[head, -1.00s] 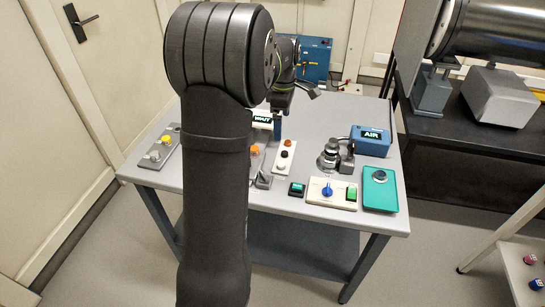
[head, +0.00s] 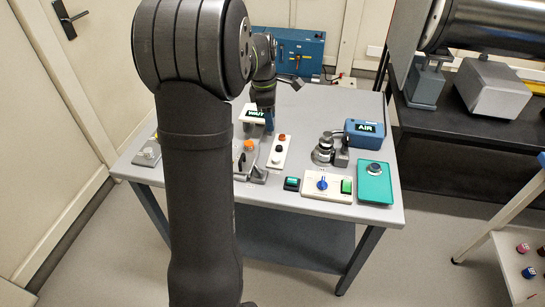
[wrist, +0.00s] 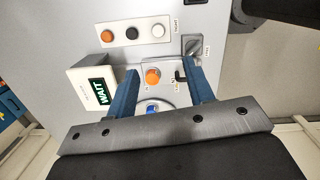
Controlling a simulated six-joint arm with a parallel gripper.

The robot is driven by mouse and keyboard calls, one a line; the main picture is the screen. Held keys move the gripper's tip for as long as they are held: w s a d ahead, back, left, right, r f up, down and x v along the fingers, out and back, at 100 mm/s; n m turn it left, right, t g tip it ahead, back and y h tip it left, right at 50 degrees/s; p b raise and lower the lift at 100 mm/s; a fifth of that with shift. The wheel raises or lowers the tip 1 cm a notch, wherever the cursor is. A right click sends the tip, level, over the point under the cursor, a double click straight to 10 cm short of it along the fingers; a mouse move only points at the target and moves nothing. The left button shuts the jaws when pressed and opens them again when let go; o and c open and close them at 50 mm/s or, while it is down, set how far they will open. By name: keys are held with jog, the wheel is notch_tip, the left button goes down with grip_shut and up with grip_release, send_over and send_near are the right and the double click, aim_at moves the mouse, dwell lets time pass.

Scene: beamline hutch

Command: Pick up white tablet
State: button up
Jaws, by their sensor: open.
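A white tablet-like unit with a dark screen reading WAIT (head: 250,107) stands at the back left of the grey table, partly hidden by my arm in the head view.
A strip with orange, black and white buttons (wrist: 133,32) lies beyond my fingers in the wrist view. The table's back right is clear.

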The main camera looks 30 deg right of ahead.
jog(key=a+n+h, duration=0.3)
jog(key=a+n, duration=0.2)
send_near(276, 158)
jog(key=shift+x, duration=3.95)
grip_shut()
